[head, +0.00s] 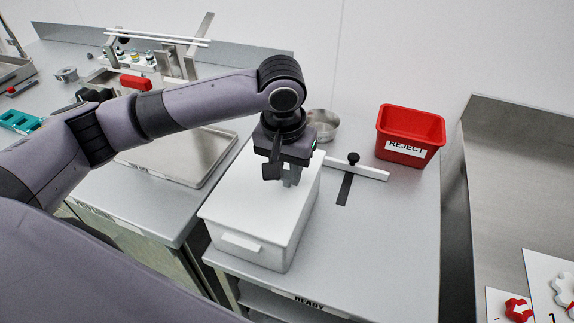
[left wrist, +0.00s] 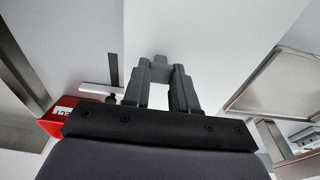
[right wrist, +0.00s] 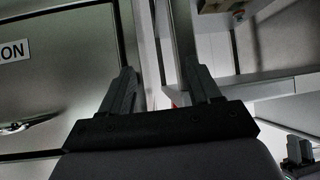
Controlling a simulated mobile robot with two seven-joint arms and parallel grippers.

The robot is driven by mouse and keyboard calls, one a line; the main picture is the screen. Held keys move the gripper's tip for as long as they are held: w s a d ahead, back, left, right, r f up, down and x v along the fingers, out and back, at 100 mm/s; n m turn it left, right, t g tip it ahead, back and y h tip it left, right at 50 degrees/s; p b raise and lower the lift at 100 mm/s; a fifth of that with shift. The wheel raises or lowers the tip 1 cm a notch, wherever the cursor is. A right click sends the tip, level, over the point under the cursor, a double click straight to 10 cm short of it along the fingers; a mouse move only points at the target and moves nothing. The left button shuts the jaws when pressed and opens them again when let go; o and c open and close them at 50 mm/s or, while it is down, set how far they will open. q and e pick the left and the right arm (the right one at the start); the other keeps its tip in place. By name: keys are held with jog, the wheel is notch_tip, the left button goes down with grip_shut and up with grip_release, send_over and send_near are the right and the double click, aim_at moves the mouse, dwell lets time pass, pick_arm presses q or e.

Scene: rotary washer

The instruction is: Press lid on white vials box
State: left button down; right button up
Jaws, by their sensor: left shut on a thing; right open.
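The white box (head: 280,240) stands on the grey bench, with a grip on its front face. Its flat white lid (head: 245,190) covers the top; I cannot tell from here whether it is fully seated. My left gripper (head: 291,183) points down over the rear right part of the lid. The vials are not visible. My right gripper (right wrist: 160,82) shows only in its wrist view, open and empty, away from the box, before a metal cabinet front.
A red REJECT bin (head: 410,130) stands at the back right. A round metal bowl (head: 323,124) is behind the box. A white bar with a black knob (head: 353,158) lies right of it. A metal tray (head: 180,155) is at left. The bench front right is clear.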

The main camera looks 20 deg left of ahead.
dwell(0.3)
pick_arm(q)
jog(key=c, duration=0.8)
grip_release()
jog(key=shift+s+r, duration=0.2)
jog(key=shift+r, duration=1.6)
jog(key=shift+s+r, duration=0.2)
jog(key=shift+r, duration=1.55)
jog(key=shift+s, duration=0.15)
